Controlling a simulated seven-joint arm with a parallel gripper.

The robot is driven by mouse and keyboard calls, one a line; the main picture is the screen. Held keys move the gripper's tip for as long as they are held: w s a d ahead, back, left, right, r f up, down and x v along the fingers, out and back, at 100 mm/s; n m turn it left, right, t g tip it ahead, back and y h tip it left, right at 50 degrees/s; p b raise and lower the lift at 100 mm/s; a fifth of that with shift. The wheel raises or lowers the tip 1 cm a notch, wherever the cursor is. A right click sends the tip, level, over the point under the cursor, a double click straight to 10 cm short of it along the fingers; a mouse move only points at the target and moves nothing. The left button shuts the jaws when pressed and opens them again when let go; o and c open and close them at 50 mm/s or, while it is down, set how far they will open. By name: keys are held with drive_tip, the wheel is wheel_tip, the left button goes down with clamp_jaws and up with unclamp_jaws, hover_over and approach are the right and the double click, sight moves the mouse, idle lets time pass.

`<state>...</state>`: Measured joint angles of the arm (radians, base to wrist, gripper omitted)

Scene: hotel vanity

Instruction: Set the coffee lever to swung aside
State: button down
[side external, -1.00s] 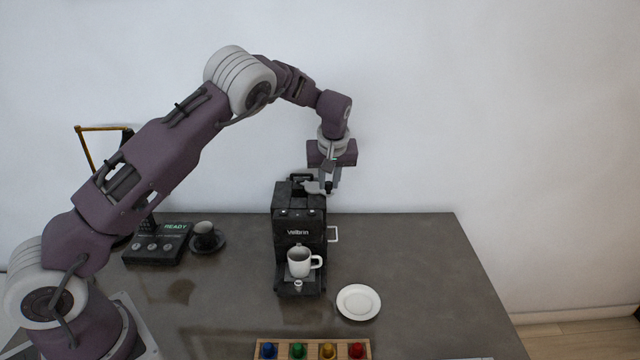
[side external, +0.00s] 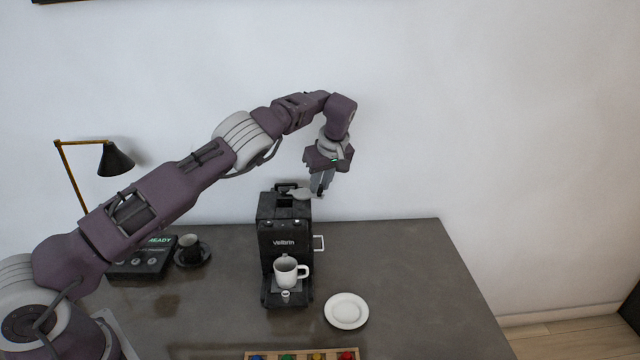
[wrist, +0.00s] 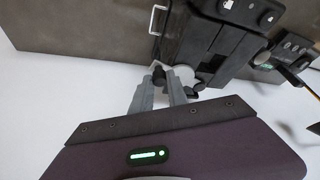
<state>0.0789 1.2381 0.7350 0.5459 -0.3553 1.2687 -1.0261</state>
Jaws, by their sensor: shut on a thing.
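The black coffee machine (side external: 285,232) stands upright on the vanity top and also shows in the wrist view (wrist: 205,42). Its grey coffee lever (side external: 300,194) lies at the back right of the machine's top, its outer end past the right edge. A dark opening in the top shows in front of the lever. My gripper (side external: 320,193) is at the lever's outer end, pointing down, shut on it. In the wrist view my gripper (wrist: 166,78) has its fingertips close around the pale lever end (wrist: 183,75); the exact contact is partly hidden.
A white cup (side external: 286,272) stands on the machine's drip tray. A white plate (side external: 346,310) lies front right, and a block of coloured knobs (side external: 300,356) is at the front edge. A control box (side external: 143,260), dark cup (side external: 190,248) and lamp (side external: 115,160) are left. The right side is clear.

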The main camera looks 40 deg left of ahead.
drive_tip(key=c, duration=1.3)
unclamp_jaws()
drive_tip(key=v, duration=0.7)
